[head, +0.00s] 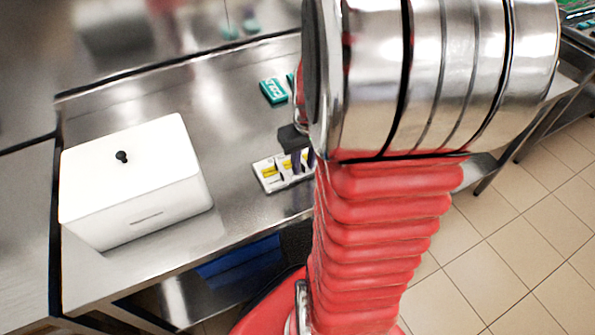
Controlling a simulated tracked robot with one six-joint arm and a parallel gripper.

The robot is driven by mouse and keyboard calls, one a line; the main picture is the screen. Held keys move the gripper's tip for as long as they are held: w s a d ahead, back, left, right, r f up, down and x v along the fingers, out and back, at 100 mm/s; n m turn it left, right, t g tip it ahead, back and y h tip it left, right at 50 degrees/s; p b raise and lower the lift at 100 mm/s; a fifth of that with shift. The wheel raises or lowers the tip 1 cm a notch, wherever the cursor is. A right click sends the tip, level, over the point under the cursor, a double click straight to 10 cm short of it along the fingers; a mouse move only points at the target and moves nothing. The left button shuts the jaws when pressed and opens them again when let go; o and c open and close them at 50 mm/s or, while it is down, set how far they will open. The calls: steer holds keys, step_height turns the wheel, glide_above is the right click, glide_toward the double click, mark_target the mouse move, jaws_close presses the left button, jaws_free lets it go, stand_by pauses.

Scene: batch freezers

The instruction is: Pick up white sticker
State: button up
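Flat white pieces with yellow and dark markings (268,178), which look like stickers or labels, lie on the steel table. They sit left of my arm, near the table's front edge. I cannot tell which of them is the white sticker. My gripper (299,162) shows only in part, as a dark body with dark fingers pointing down at these pieces. My arm hides the rest of the gripper and the right end of the pieces. I cannot tell whether the fingers touch anything or how far apart they are.
A white box (150,195) with a black knob stands on the left of the steel table (225,120). A teal packet (273,91) lies farther back, with another partly hidden beside my arm. A blue object (238,258) is below the table. Tiled floor (520,230) is open at right.

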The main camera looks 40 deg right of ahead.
jaws_close()
stand_by(0.4)
step_height(320, 180, up, 10)
stand_by(0.8)
step_height(320, 180, up, 6)
glide_above(303, 166)
steer(key=shift+d, duration=0.1)
stand_by(2.9)
stand_by(0.4)
